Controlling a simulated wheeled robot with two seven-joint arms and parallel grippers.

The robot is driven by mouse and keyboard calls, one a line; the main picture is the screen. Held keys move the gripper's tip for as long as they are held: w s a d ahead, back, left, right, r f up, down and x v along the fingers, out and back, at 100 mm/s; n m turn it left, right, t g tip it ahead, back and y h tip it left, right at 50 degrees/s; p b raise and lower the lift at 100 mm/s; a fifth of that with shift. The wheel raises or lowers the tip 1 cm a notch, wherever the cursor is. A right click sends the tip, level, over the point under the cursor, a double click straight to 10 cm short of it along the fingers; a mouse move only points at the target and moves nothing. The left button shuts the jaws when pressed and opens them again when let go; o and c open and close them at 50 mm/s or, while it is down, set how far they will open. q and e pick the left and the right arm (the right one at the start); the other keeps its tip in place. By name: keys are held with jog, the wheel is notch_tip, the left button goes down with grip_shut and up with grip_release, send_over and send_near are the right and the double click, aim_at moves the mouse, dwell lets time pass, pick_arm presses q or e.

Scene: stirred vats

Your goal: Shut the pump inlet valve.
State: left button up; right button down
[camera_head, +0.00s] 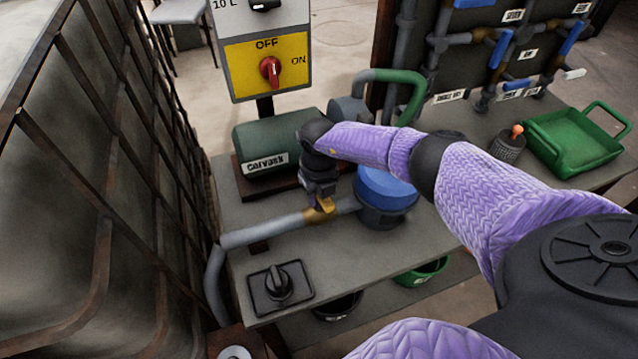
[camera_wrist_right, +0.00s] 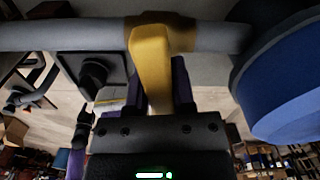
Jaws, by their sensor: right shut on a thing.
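The pump inlet valve has a brass body (camera_head: 312,216) on a grey pipe (camera_head: 262,233) that runs along the bench to the blue-lidded round housing (camera_head: 386,186). Its yellow lever (camera_head: 326,205) is mostly hidden by my right gripper (camera_head: 322,198) in the head view. In the right wrist view, the yellow lever (camera_wrist_right: 151,62) extends from the brass body (camera_wrist_right: 182,33) toward my gripper (camera_wrist_right: 160,92) and appears across the pipe's line. The dark fingers are shut on the lever from both sides. My left gripper is not in view.
A green motor (camera_head: 267,150) stands behind the valve, under a yellow switch panel (camera_head: 268,62) with a red knob. A black rotary knob (camera_head: 279,284) sits at the bench's front. A caged tank (camera_head: 100,190) borders the left. A green tray (camera_head: 575,140) lies far right.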

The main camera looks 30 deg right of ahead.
jog(key=shift+m+p, duration=0.3)
jog(key=shift+m, duration=0.6)
jog(key=shift+c, duration=2.3)
grip_release()
notch_tip(320, 180, up, 10)
jog(key=p, duration=0.4)
jog(key=shift+f, duration=0.25)
jog(key=shift+r, duration=0.25)
